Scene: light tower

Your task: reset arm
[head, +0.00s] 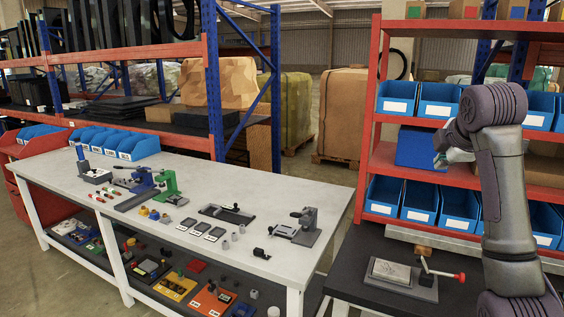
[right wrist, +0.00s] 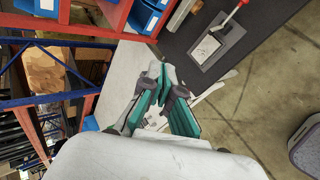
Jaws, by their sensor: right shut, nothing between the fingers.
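My right arm rises on the right of the head view and bends over at the top. Its right gripper (head: 452,157) hangs in front of the red shelf, partly hidden by the arm. In the right wrist view the right gripper (right wrist: 164,92) shows its green and grey fingers closed together with nothing held. It is in the air, apart from the tables below. My left arm and left gripper are not in view.
A white workbench (head: 240,190) with small tools fills the middle. A dark table (head: 350,280) with a red-handled press (head: 400,275) stands at the lower right. A red shelf (head: 385,160) holds blue bins (head: 420,200). Blue-orange racks stand behind.

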